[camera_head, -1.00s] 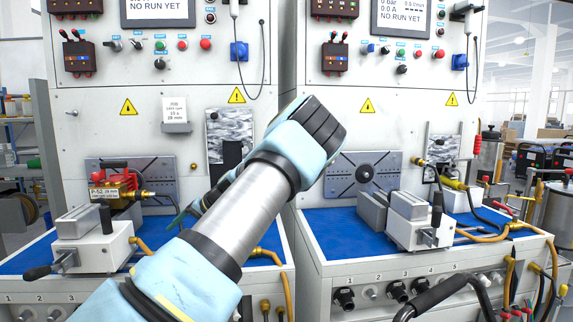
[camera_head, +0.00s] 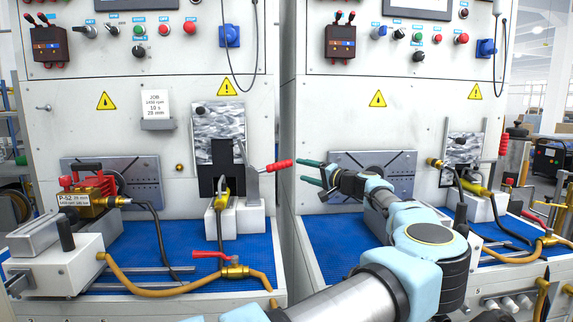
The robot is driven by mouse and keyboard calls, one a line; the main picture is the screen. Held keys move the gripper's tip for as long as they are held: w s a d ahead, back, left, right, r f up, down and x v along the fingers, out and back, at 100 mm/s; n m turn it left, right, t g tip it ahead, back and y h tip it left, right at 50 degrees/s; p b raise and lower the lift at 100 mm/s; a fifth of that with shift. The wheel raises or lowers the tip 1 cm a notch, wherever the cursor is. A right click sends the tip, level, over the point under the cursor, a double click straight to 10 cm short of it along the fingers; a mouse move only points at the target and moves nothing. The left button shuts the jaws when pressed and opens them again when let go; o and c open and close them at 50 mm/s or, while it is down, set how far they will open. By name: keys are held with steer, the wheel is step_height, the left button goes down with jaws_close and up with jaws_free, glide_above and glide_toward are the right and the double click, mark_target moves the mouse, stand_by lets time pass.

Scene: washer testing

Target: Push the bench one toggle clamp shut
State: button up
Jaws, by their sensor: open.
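The left bench's toggle clamp (camera_head: 252,182) stands at the back right of that bench on a pale block. Its red handle (camera_head: 280,165) sticks out to the right, nearly level, toward the gap between the benches. My gripper (camera_head: 304,172) has green fingers spread apart, pointing left, with nothing between them. It is just right of the handle's tip in the picture. A small gap shows between them; how far apart in depth I cannot tell. My arm comes up from the bottom, in front of the right bench.
On the left bench, a pump labelled P-52 (camera_head: 95,192) sits at a grey vise (camera_head: 62,262). A red-levered valve (camera_head: 232,270) and yellow hose lie at the front. The right bench (camera_head: 318,238) is partly hidden by my arm. Blue mat between them is clear.

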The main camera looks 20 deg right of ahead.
mark_target(287, 165)
steer(key=p+x, duration=0.4)
steer(key=x, duration=0.5)
steer(key=shift+w+a+r, duration=0.1)
steer(key=shift+w+a, duration=0.3)
steer(key=shift+w, duration=0.2)
jaws_close()
stand_by(0.8)
